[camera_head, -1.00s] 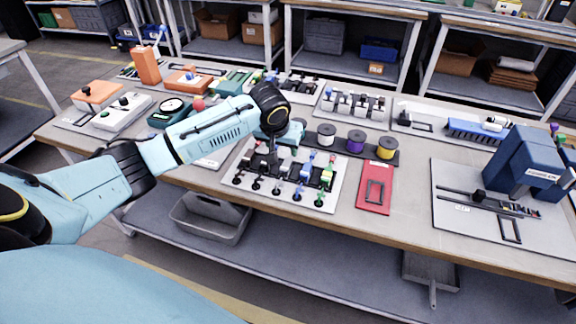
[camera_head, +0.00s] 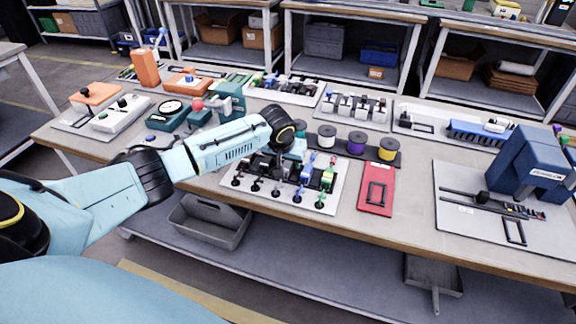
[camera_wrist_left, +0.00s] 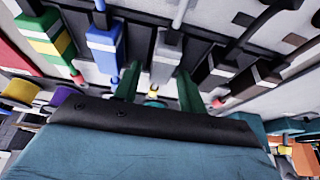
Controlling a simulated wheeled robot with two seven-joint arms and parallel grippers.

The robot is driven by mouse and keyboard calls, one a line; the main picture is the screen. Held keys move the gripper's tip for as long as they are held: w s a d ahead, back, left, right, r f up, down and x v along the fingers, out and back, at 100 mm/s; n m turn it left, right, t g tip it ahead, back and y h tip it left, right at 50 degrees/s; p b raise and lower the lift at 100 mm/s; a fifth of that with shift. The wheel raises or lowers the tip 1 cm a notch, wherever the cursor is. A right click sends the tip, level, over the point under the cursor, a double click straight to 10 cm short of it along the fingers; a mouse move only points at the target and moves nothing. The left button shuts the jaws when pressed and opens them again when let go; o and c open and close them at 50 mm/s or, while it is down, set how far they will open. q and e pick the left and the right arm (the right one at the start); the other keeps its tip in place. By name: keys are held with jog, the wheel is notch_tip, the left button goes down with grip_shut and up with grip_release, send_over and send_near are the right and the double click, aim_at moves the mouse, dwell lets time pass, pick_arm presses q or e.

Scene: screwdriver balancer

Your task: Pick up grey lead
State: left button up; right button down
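In the left wrist view, the grey lead (camera_wrist_left: 165,62) lies in a row of leads, with a blue lead (camera_wrist_left: 103,42) to its left and a black lead (camera_wrist_left: 216,65) to its right. My left gripper (camera_wrist_left: 157,84) is open, its two dark green fingers apart on either side of the grey lead. I cannot tell whether they touch it. In the head view, my left gripper (camera_head: 298,150) is over the white lead board (camera_head: 343,174) and mostly hidden behind my wrist, which also hides part of the leads. My right gripper is not in view.
A green-yellow lead (camera_wrist_left: 50,42) is beyond the blue one. Wire spools stand just behind the board, including a purple one (camera_head: 356,143). A red tray (camera_head: 376,190) lies right of the board, and a blue machine (camera_head: 525,160) stands farther right.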

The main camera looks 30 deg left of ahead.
pick_arm(q)
jog(key=c, duration=0.8)
